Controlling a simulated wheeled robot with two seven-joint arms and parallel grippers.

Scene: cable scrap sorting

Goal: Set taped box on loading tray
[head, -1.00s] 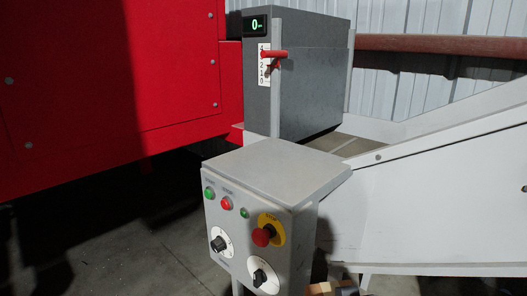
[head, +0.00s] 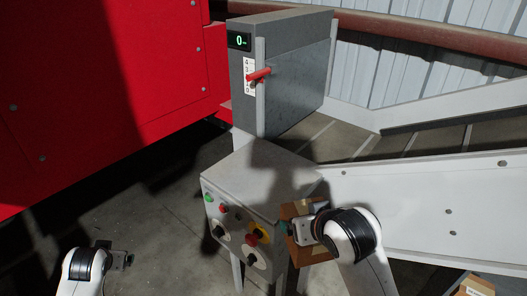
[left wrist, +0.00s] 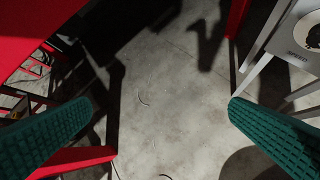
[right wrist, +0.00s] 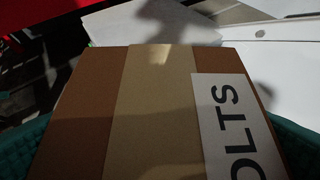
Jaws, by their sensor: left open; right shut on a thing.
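The taped box (head: 289,211) is brown cardboard and is held beside the right edge of the grey control box. My right gripper (head: 305,230) is shut on it. In the right wrist view the taped box (right wrist: 80,120) fills the middle, with a pale tape strip and a white label whose visible letters read "OLTS". The green fingers show at both sides. My left gripper (head: 124,260) is low at the left, and its fingers (left wrist: 162,105) are open and empty over the floor. A white sloped tray-like structure (head: 420,205) stands right of the taped box; I cannot tell whether it is the loading tray.
The grey control box (head: 262,175) with buttons and knobs stands close to the taped box. Behind it is a grey cabinet (head: 300,75) with a red lever and a display of 0. A red machine (head: 100,90) fills the left. Another carton (head: 475,287) shows at bottom right.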

